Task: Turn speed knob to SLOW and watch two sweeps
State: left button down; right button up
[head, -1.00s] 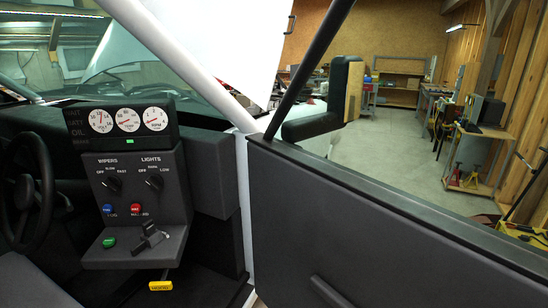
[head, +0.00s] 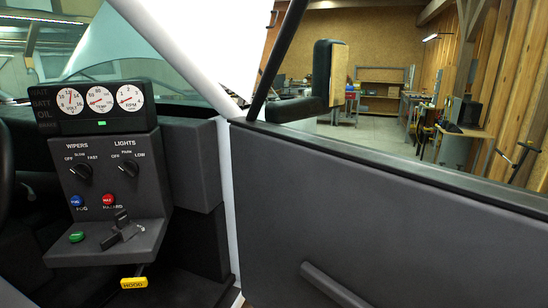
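The wipers knob (head: 84,172) is a black rotary knob on the upper left of the dark console panel (head: 142,205). Its labels read OFF, SLOW and FAST around it. A pale pointer mark shows on the knob, but it is too small to tell surely which label it points at. A similar lights knob (head: 129,168) sits to its right, with OFF, PARK and LOW labels. The windshield (head: 150,62) shows at the upper left; I cannot make out a wiper on it. Neither of my grippers is in view.
A yellow hood handle (head: 134,283) hangs underneath. The dark door (head: 380,225) fills the right. The steering wheel (head: 6,180) is at the left edge.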

aim_at(83, 170)
jog(key=u, duration=1.5)
